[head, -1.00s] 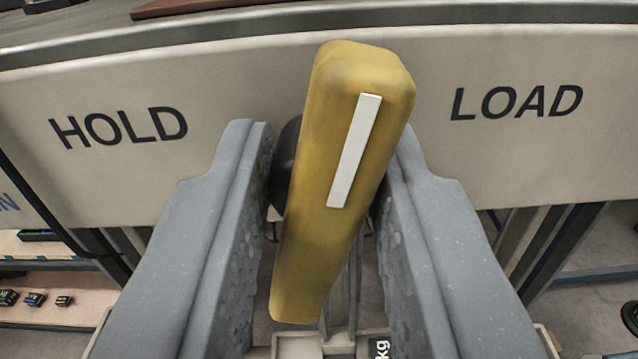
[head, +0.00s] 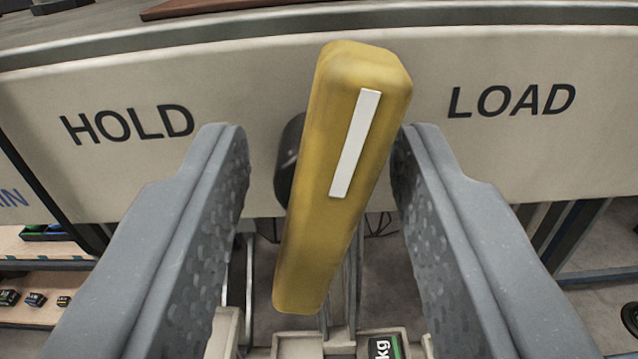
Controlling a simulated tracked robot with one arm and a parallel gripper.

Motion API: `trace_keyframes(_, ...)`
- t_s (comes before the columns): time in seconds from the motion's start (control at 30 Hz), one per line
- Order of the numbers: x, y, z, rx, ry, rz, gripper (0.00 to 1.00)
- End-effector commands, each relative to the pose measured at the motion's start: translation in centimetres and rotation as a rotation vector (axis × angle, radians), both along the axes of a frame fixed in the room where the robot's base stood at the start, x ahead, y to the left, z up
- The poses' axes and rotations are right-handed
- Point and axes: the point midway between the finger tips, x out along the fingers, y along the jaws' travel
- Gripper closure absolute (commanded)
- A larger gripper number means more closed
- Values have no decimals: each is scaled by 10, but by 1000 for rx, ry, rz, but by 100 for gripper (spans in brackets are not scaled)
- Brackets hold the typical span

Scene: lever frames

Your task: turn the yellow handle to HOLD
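The yellow handle (head: 325,230) stands nearly upright in the middle of the head view, its top leaning a little to the right. A white stripe (head: 355,143) runs along its upper part. It sits on a dark round hub (head: 290,160), mostly hidden behind it. The word HOLD (head: 128,123) is on the pale panel to the left, and LOAD (head: 512,101) is to the right. My gripper (head: 318,150) is open, with one grey finger on each side of the handle. A gap shows on the left; the right finger is closer to the handle's upper part.
The pale panel (head: 560,150) spans the view below a worktop edge (head: 230,40). Beneath it are trays with a dark block marked kg (head: 381,347). Shelves with small items (head: 35,299) stand at the lower left.

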Motion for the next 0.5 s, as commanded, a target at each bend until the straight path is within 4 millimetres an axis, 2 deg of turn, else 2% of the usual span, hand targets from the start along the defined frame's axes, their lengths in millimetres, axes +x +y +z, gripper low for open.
trace_keyframes(0.17, -22, -2, 2, -1, -1, -3, 64)
trace_keyframes(0.5, -81, -4, -2, 0, -1, -3, 64)
